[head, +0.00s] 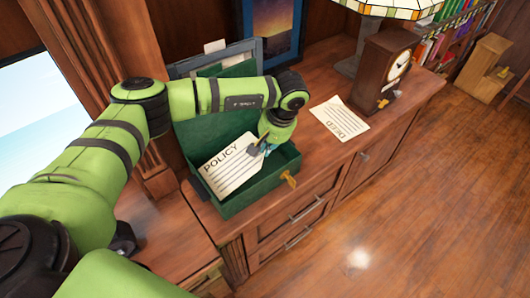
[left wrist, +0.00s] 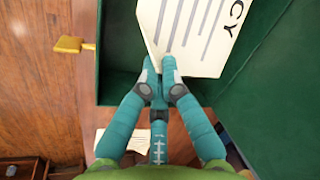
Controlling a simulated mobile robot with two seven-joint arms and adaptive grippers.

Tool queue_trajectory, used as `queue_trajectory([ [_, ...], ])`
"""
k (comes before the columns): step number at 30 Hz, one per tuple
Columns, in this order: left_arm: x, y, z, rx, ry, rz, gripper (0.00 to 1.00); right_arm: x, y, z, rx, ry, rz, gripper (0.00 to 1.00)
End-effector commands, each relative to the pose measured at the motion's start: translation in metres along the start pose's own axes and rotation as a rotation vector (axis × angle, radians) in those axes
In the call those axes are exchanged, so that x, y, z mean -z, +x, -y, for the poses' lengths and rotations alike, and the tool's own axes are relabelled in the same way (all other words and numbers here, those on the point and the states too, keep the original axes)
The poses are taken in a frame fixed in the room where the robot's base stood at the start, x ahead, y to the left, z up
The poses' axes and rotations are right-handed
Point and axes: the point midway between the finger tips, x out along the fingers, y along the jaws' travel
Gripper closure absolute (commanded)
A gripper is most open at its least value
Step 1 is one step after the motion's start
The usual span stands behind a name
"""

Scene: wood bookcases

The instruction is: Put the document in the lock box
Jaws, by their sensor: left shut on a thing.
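The document (head: 232,170), a cream sheet headed POLICY, is tilted inside the open green lock box (head: 240,207). One corner leans over the box's left wall. My left gripper (head: 262,148) is over the box's right part, shut on the sheet's edge. In the left wrist view, the fingertips (left wrist: 160,72) pinch the edge of the document (left wrist: 195,30), with the box's green wall (left wrist: 118,85) around it. A gold key or latch (head: 289,178) is on the box's front right. My right gripper is not in view.
A second sheet headed DEED (head: 340,118) lies on the wooden cabinet top right of the box. A wooden clock (head: 382,70) and a stained-glass lamp (head: 395,8) stand behind it. Picture frames (head: 272,28) stand at the back. Open floor lies to the right.

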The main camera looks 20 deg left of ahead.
Motion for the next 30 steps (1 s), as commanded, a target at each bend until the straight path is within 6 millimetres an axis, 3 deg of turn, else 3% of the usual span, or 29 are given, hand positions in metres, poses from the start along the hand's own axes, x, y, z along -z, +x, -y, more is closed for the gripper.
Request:
queue_trajectory([
  [9,-0.004,0.035,-0.008,0.002,0.000,0.002,1.00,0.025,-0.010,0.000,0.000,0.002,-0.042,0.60],
  [20,-0.004,0.041,-0.009,0.001,0.000,0.000,1.00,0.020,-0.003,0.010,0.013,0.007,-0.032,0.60],
  [21,-0.003,0.039,-0.009,0.001,0.000,0.000,0.79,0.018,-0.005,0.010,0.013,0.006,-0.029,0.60],
  [22,-0.003,0.039,-0.009,0.001,0.000,0.000,0.71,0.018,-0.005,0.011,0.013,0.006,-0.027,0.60],
  [30,-0.003,0.038,-0.009,0.001,0.000,0.000,0.71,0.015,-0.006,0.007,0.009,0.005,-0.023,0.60],
])
